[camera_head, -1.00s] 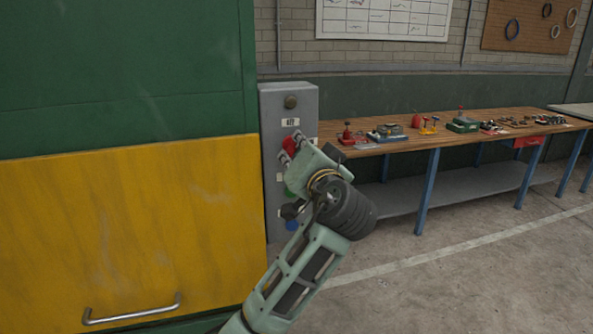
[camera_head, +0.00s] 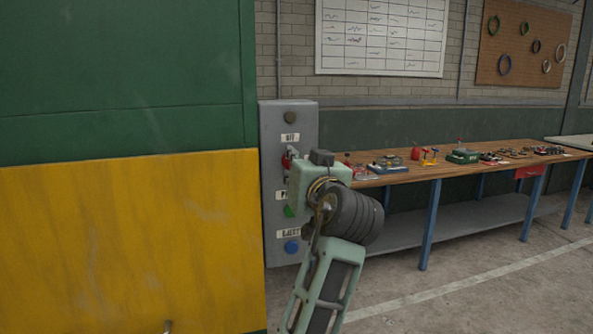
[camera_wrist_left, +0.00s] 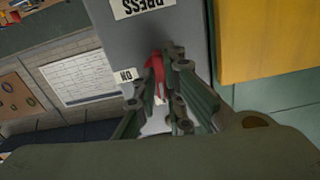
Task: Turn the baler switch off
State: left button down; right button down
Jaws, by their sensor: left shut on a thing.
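The red baler switch (camera_head: 287,161) is on the grey control box (camera_head: 269,190), just under the OFF label (camera_head: 290,137). In the left wrist view the red switch lever (camera_wrist_left: 155,72) lies between my finger pads, with an ON label (camera_wrist_left: 126,76) beside it. My left gripper (camera_head: 291,158) is shut on the switch lever. In the head view the gripper body hides part of the switch and of the labels below. Its fingers (camera_wrist_left: 162,95) reach up to the box face in the wrist view. My right gripper does not show.
Below the switch are a green button (camera_head: 288,211) and a blue button (camera_head: 291,247); a dark knob (camera_head: 290,117) is above. The green and yellow baler (camera_head: 130,240) stands close on the left. A workbench (camera_head: 430,169) with small items stands right. Floor at lower right is clear.

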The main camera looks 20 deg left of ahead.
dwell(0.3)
pick_arm(q)
jog(key=c, duration=1.8)
grip_release()
jog(key=shift+c, duration=0.2)
notch_tip(320, 180, up, 10)
jog(key=shift+d, duration=0.1)
